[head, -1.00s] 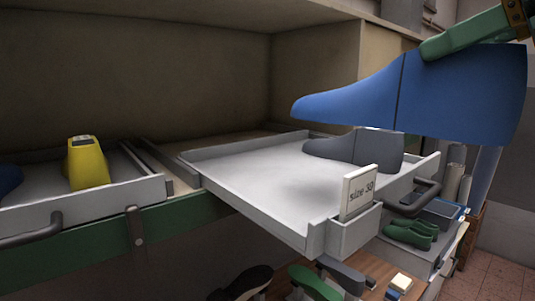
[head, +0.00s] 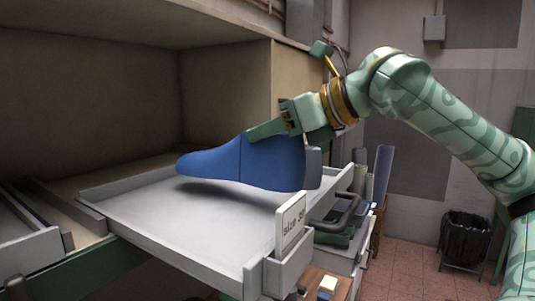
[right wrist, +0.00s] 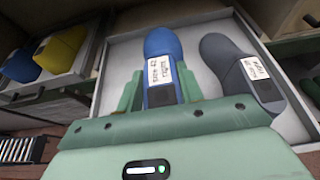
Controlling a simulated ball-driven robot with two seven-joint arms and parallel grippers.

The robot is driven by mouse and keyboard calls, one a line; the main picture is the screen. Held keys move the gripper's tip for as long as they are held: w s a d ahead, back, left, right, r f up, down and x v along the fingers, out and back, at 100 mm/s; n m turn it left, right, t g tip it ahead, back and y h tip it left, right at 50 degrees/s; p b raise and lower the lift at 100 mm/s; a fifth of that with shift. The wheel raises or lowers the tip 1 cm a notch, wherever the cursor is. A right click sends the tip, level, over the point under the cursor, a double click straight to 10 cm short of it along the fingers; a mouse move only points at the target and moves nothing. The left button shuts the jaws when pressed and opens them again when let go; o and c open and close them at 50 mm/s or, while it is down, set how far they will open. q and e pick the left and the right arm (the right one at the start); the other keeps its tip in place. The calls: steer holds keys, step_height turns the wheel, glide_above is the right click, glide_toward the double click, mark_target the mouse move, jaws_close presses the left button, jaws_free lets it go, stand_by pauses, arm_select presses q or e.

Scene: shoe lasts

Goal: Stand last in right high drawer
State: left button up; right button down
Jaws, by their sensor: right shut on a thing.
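The blue last (head: 272,163) is in my right gripper (head: 268,128), which is shut on its upper heel part. The last is sole down, its toe to the left, over the pulled-out white drawer (head: 135,211). A shadow under it suggests a small gap to the drawer floor. The right wrist view shows the blue last (right wrist: 161,50) between both fingers, with a white label on it. A grey last (right wrist: 235,65) stands beside it in the same drawer; in the head view it is mostly hidden behind the blue one. My left gripper is out of view.
A card marked with a size (head: 291,222) stands in a holder on the drawer's front. Another drawer (head: 28,245) is at the left; the right wrist view shows a yellow last (right wrist: 62,48) in it. The drawer floor left of the blue last is clear.

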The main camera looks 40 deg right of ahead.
mark_target(270, 155)
steer(key=shift+w+d+f, duration=0.1)
steer(key=shift+w+f, duration=0.15)
steer(key=shift+f, duration=0.3)
steer(key=f, duration=0.1)
steer(key=f+b, duration=0.1)
steer(key=f, duration=0.1)
steer(key=shift+w+d, duration=0.15)
steer(key=shift+d, duration=0.15)
steer(key=shift+w+d+f, duration=0.1)
steer(key=shift+f, duration=0.1)
steer(key=shift+a+r, duration=0.15)
steer(key=shift+a, duration=0.15)
steer(key=shift+s, duration=0.2)
steer(key=c, duration=0.9)
jaws_free()
steer(key=shift+w+d+f, duration=0.1)
steer(key=shift+d+f, duration=0.05)
steer(key=shift+f, duration=0.1)
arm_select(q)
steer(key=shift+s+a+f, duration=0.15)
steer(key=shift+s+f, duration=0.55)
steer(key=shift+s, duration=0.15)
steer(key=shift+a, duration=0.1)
